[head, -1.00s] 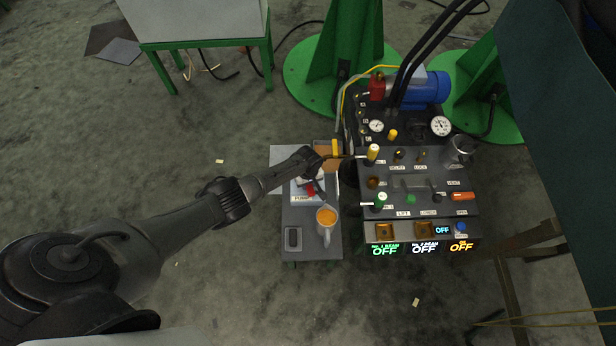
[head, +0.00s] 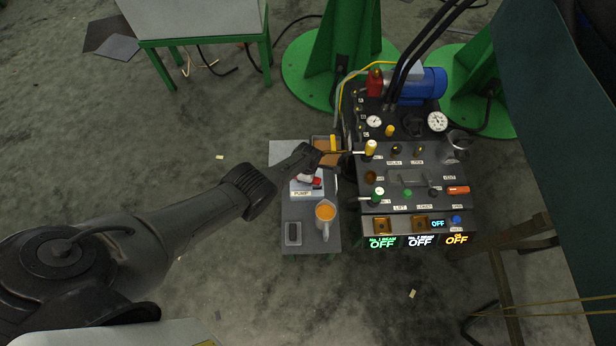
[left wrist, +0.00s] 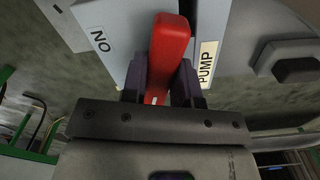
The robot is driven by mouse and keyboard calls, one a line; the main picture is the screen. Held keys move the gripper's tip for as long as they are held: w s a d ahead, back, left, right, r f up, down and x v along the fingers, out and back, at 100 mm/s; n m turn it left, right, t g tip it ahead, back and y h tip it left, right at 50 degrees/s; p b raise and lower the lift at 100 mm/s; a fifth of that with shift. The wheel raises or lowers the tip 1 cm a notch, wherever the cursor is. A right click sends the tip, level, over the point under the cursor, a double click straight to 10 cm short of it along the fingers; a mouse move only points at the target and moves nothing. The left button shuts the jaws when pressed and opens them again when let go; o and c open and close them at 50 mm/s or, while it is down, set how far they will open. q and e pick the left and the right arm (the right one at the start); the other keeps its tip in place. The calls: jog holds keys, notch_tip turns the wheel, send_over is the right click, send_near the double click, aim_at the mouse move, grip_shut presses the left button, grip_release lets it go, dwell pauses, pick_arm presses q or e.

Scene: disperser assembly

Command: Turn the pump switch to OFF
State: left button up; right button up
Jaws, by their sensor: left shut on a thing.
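The pump switch is a light box (head: 303,187) labelled PUMP on the grey side table, with a red handle (head: 316,182). The red handle (left wrist: 170,45) fills the middle of the left wrist view. My left gripper (left wrist: 166,82) is shut on it, one dark finger on each side. A label with the letters N and O shows left of the handle, and the PUMP label to its right. In the head view my left wrist is above the box and hides part of it; the fingertips are hard to make out. My right gripper is not in view.
On the side table (head: 298,215), a mug with orange liquid (head: 325,212) stands just in front of the box, and a dark device (head: 293,233) lies nearer. The control panel (head: 415,190) with knobs, levers and lit OFF displays stands close on the right.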

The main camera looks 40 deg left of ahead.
pick_arm(q)
jog(key=shift+w+n, duration=0.15)
jog(key=shift+n, duration=1.55)
jog(key=shift+r+n, duration=0.1)
jog(key=shift+n, duration=0.2)
jog(key=o, duration=0.9)
jog(key=shift+a, duration=0.1)
notch_tip(320, 180, up, 14)
jog(key=p, duration=1.3)
